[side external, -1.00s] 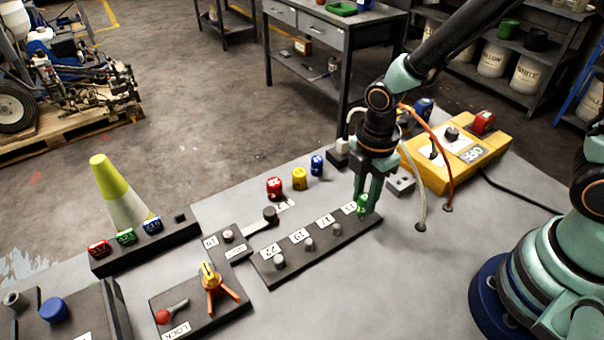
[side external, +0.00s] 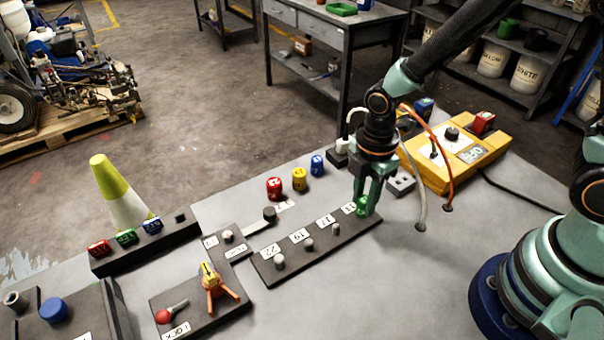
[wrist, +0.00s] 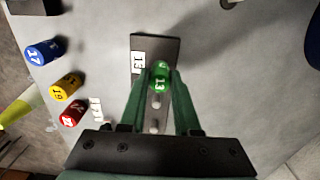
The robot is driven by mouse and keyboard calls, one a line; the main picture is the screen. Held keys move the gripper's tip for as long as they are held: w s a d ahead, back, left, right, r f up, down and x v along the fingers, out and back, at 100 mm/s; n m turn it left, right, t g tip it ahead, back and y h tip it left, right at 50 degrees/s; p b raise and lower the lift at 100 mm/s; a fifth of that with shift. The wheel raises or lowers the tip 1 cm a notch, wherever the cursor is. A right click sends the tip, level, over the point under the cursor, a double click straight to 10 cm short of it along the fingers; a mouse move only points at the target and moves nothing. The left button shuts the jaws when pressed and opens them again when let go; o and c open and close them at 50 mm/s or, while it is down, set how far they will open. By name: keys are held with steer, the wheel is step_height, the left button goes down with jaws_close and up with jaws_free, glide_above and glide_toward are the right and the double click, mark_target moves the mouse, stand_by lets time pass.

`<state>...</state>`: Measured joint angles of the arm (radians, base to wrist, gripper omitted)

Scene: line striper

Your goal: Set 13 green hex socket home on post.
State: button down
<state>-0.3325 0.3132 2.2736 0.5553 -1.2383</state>
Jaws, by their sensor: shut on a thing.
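The green hex socket (side external: 362,206) is between the fingertips of my gripper (side external: 366,198), at the 13 end of the dark post rail (side external: 318,250). In the wrist view the green socket (wrist: 159,76), marked 13, sits between the fingers of my gripper (wrist: 160,82), beside the 13 label (wrist: 138,62). My gripper is shut on it. The socket hides the post at 13, so I cannot tell how far down it sits. The other posts (side external: 308,243) on the rail are bare.
Red (side external: 274,189), yellow (side external: 299,179) and blue (side external: 317,165) sockets stand behind the rail. A yellow box (side external: 455,155) with cables lies to the right. An orange clamp (side external: 216,285) is at the front left.

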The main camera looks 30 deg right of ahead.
steer(key=shift+f, duration=0.65)
steer(key=shift+c, duration=1.1)
jaws_free()
steer(key=shift+r, duration=3.45)
steer(key=s+d+r+m+t, duration=0.1)
steer(key=d+r+m+t, duration=0.1)
steer(key=d+r+m, duration=0.3)
steer(key=s+d+r+m+t, duration=0.1)
steer(key=d+r+m+t, duration=0.2)
steer(key=r+m, duration=0.7)
steer(key=d+m, duration=0.2)
steer(key=m, duration=0.1)
steer(key=shift+d+t, duration=0.25)
steer(key=shift+t, duration=0.05)
